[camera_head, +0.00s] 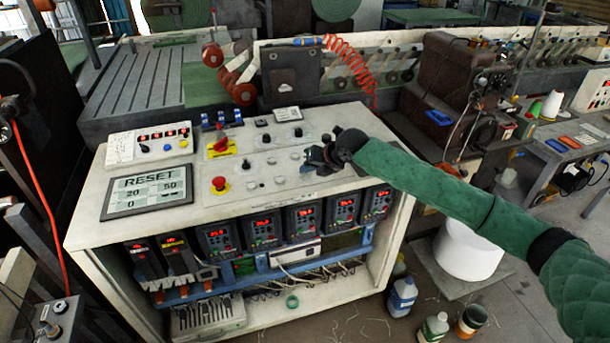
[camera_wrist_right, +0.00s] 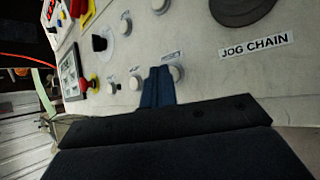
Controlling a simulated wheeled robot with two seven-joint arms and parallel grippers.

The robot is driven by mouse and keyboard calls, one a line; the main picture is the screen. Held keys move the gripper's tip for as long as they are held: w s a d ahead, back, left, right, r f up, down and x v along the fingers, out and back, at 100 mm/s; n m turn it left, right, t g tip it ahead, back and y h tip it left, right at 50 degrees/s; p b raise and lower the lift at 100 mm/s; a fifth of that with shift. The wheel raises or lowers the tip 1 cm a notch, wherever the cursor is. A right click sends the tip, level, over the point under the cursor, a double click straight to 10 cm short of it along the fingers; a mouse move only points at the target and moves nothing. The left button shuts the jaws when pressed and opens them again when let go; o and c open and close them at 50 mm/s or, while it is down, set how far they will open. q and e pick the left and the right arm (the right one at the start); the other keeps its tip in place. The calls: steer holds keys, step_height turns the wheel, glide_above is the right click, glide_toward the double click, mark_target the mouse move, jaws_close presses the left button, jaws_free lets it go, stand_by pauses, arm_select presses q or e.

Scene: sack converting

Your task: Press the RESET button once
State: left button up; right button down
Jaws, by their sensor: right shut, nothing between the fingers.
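A display plate (camera_head: 147,190) reading RESET, with the numbers 20, 50 and 0, lies on the left of the sloped console top (camera_head: 330,185). Several pale round buttons sit on the console's middle; in the right wrist view one (camera_wrist_right: 135,82) is left of the fingertips and another (camera_wrist_right: 175,73) is at their right. Contact cannot be told. My left gripper is out of view.
A red mushroom button (camera_head: 220,184) and a black knob (camera_head: 246,164) are left of my gripper. A large black round part (camera_wrist_right: 240,8) sits above a JOG CHAIN label (camera_wrist_right: 254,45). A coiled red hose (camera_head: 348,65) hangs behind the console.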

steer(key=shift+f, duration=0.45)
stand_by(0.4)
steer(key=shift+r, duration=0.15)
steer(key=shift+r+p, duration=0.3)
steer(key=shift+r, duration=0.45)
step_height(320, 180, up, 5)
steer(key=shift+p, duration=1.25)
